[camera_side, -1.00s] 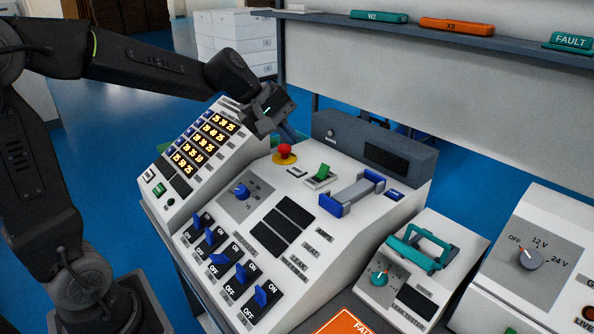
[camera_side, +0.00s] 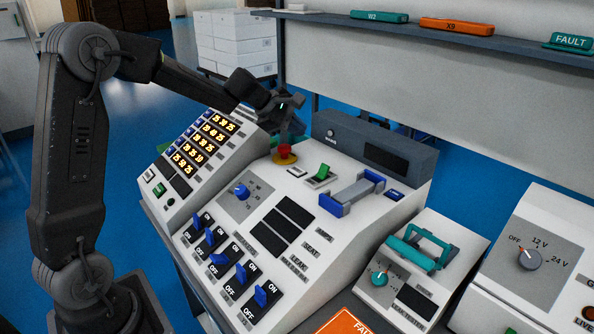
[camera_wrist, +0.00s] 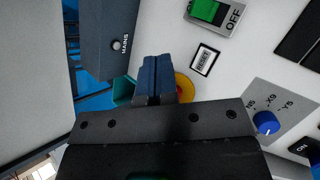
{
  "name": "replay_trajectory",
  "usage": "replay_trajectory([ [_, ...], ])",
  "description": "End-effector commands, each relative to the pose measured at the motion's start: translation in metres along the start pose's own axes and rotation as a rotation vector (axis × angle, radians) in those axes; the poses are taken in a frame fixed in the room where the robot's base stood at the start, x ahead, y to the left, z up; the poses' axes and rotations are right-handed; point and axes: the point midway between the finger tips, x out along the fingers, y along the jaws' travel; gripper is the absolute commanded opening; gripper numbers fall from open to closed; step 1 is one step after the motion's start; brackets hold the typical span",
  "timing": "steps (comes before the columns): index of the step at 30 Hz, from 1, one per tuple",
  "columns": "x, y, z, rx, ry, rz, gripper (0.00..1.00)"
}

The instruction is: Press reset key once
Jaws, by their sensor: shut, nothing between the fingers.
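The reset key (camera_wrist: 203,60) shows in the wrist view as a small white key with a black border marked RESET, right of my fingertips. In the side view it is a small pale key (camera_side: 296,172) between the red stop button and the green switch. My gripper (camera_wrist: 156,75) is shut and empty, its blue fingers together. In the side view my gripper (camera_side: 287,140) hangs over the red stop button (camera_side: 285,153), which has a yellow base. Whether the fingertips touch the button cannot be told. In the wrist view the fingers hide most of the button.
A green rocker switch (camera_side: 320,174) sits right of the key. A blue selector knob (camera_side: 241,190) and several blue ON/OFF toggles (camera_side: 219,258) lie nearer the front. A grey MAINS box (camera_side: 376,147) stands at the back of the panel, beside a blue-ended handle (camera_side: 352,192).

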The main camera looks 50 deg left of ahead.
Motion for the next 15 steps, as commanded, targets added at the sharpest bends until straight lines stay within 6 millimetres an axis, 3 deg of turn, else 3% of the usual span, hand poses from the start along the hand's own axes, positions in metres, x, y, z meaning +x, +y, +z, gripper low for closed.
replay_trajectory([
  [15,0.046,-0.034,-0.033,-0.002,0.0,-0.005,0.0],
])
